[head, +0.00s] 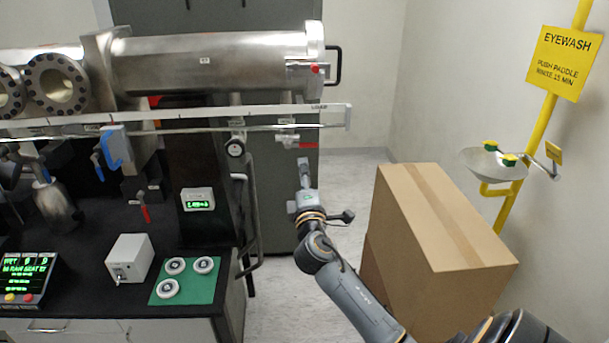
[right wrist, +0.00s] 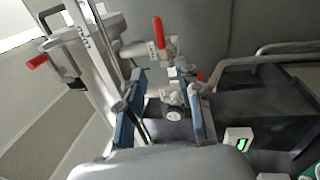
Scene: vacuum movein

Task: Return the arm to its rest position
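My right arm comes in from the lower right in the head view and reaches forward past the bench end. My right gripper (head: 304,168) is at its far end, in front of the dark cabinet and below the long metal rail. In the right wrist view its two blue-padded fingers (right wrist: 165,108) stand apart with nothing held between them. A gauge and a red-handled valve (right wrist: 158,34) show behind the gap. My left gripper and left arm are not in view.
A tall cardboard box (head: 445,215) stands close to the right of my right arm. The eyewash basin (head: 496,162) is behind it. The black bench (head: 90,225) with metal handrail (head: 250,225) is on the left. A steel chamber (head: 210,63) sits above. Some floor shows between bench and box.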

